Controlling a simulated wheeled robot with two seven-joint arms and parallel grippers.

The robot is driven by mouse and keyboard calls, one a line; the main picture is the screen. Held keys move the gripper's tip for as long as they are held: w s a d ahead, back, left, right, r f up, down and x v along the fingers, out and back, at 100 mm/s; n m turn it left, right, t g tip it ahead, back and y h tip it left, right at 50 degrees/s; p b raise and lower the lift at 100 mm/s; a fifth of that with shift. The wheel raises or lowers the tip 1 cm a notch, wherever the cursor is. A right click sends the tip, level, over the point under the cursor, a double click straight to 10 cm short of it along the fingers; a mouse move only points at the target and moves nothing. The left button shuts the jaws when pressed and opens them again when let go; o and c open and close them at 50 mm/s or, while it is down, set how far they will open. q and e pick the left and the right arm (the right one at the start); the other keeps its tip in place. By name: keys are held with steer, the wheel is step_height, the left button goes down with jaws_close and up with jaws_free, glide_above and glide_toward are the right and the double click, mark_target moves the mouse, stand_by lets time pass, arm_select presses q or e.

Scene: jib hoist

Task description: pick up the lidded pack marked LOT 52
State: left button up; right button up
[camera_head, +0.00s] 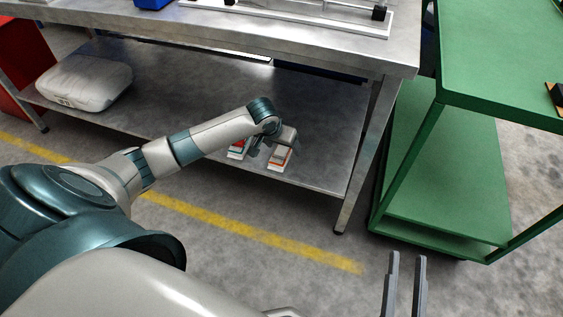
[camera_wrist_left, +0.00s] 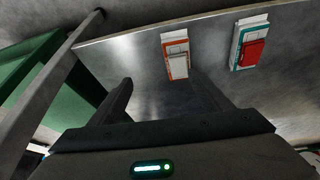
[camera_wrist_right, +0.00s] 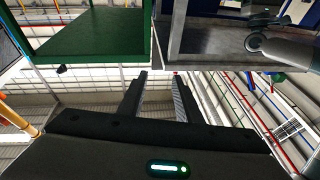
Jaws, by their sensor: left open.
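Two small packs lie on the lower shelf of the metal bench. The orange-and-white pack (camera_head: 280,158) is nearer the bench leg; it shows in the left wrist view (camera_wrist_left: 175,54) with a pale block on it. The teal-and-white pack (camera_head: 238,149) bears a red block; it shows in the left wrist view (camera_wrist_left: 240,48) to the right. I cannot read a LOT mark on either. My left gripper (camera_head: 261,149) is open and empty, close to both packs, with its jaws (camera_wrist_left: 163,88) short of them. My right gripper (camera_head: 407,256) is open and empty, away from the bench.
The steel bench shelf (camera_head: 190,105) has its top overhead and a leg (camera_head: 362,165) to the right. A white sack (camera_head: 85,82) lies at the shelf's left. A green cart (camera_head: 440,180) stands right of the bench. A yellow line (camera_head: 250,232) crosses the floor.

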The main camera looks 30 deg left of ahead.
arm_select(q)
steer(key=shift+n+g+y, duration=0.4)
steer(key=shift+n, duration=0.1)
steer(key=a+r+b, duration=0.2)
steer(key=a+r, duration=0.1)
steer(key=shift+s+a+r, duration=0.1)
steer(key=shift+a+r, duration=0.1)
arm_select(e)
steer(key=s+d+r+t, duration=0.1)
steer(key=s+r+t, duration=0.1)
steer(key=r, duration=0.5)
steer(key=shift+s+m+t+y, duration=0.3)
steer(key=shift+s+t, duration=0.1)
steer(key=shift+s, duration=0.4)
steer(key=shift+f, duration=0.1)
